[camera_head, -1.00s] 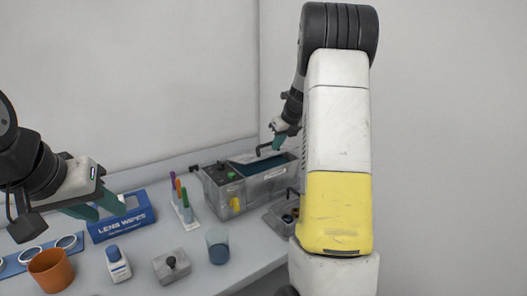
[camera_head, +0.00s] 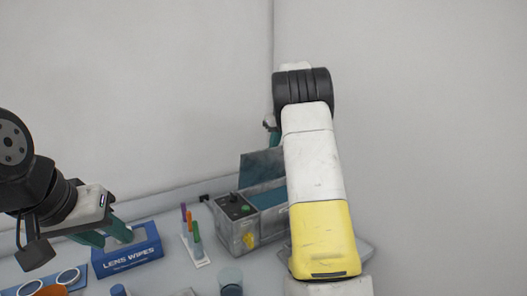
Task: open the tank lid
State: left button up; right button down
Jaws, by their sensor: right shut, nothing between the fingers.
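The grey tank (camera_head: 246,226) stands on the bench with its control panel (camera_head: 234,206) at the left end. Its lid (camera_head: 262,167) is raised and stands steeply at the back, showing the dark blue interior (camera_head: 268,198). The lid's right part is hidden behind my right arm. My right gripper (camera_head: 274,139) shows only as a teal piece just above the lid's top edge, mostly hidden by my arm. It is shut and empty; whether it touches the lid is unclear. My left gripper (camera_head: 104,232) is open and empty, by the lens wipes box.
The blue lens wipes box (camera_head: 127,254) sits at the left. A rack of coloured pens (camera_head: 195,243) stands left of the tank. A wall rises behind the bench.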

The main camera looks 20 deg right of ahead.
jog(key=shift+w+a+f, duration=0.1)
jog(key=shift+w+a, duration=0.15)
jog(key=shift+w, duration=0.6)
jog(key=shift+w+a+f, duration=0.1)
jog(key=shift+w+a, duration=0.15)
jog(key=shift+w, duration=0.55)
jog(key=shift+w+a, duration=0.25)
jog(key=shift+w, duration=0.6)
jog(key=v, duration=0.7)
jog(key=shift+r, duration=0.3)
jog(key=s+a+r+n+y, duration=0.1)
jog(key=s+a+r+n, duration=0.1)
jog(key=s+n, duration=0.4)
jog(key=s+a+r+n+t, duration=0.1)
jog(key=s+a+r+n, duration=0.1)
jog(key=s+n, duration=0.5)
jog(key=s+a+r+n+y, duration=0.1)
jog(key=s+a+r+n, duration=0.15)
jog(key=s, duration=0.65)
jog(key=s+a+f+n, duration=0.2)
jog(key=s+f+n, duration=0.2)
jog(key=s+n, duration=0.2)
jog(key=s+a+f+n, duration=0.3)
jog(key=s+f+n, duration=0.1)
jog(key=s, duration=0.5)
jog(key=s+a+f+n+t+h, duration=0.1)
jog(key=s+a+f+n, duration=0.2)
jog(key=s+n, duration=0.4)
jog(key=shift+s+f+n, duration=0.35)
jog(key=shift+s+f, duration=0.15)
